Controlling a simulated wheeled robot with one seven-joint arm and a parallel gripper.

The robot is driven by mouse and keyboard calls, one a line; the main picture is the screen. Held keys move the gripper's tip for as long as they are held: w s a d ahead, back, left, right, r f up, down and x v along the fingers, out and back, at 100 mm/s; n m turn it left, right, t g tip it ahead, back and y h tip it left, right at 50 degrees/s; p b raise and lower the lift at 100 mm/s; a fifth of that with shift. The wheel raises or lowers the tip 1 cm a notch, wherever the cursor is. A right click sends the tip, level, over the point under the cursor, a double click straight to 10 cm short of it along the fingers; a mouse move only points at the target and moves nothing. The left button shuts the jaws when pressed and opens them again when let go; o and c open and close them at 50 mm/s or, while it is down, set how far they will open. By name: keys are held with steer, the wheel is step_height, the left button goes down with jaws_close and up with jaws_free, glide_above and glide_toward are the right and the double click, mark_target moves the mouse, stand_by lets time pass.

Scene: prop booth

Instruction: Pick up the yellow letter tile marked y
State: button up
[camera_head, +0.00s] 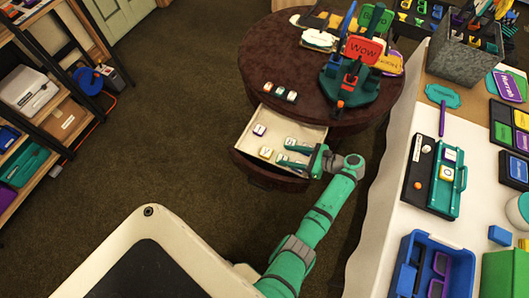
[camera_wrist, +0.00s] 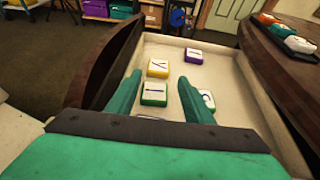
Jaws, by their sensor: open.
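The yellow letter tile (camera_wrist: 158,68) lies in the open drawer, with a dark mark on its white top that looks like a y. It also shows in the head view (camera_head: 265,152), left of my fingertips. My gripper (camera_wrist: 160,78) is open and empty, reaching into the drawer; it also shows in the head view (camera_head: 283,151). In the wrist view the yellow tile appears just beyond the fingertips, and a green-edged tile (camera_wrist: 154,93) appears between the fingers. Whether the fingers touch the drawer floor, I cannot tell.
A purple-edged tile (camera_wrist: 194,55) lies beyond the yellow one. Another tile (camera_wrist: 207,98) is partly hidden by the right finger. Pale drawer walls (camera_wrist: 231,60) surround the tiles. Several tiles (camera_head: 279,91) stand on the round brown table (camera_head: 262,58) above. A workbench stands at right.

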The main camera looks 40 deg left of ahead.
mark_target(268, 153)
steer(key=shift+x, duration=4.05)
steer(key=shift+s+d+f, duration=0.1)
steer(key=c, duration=0.8)
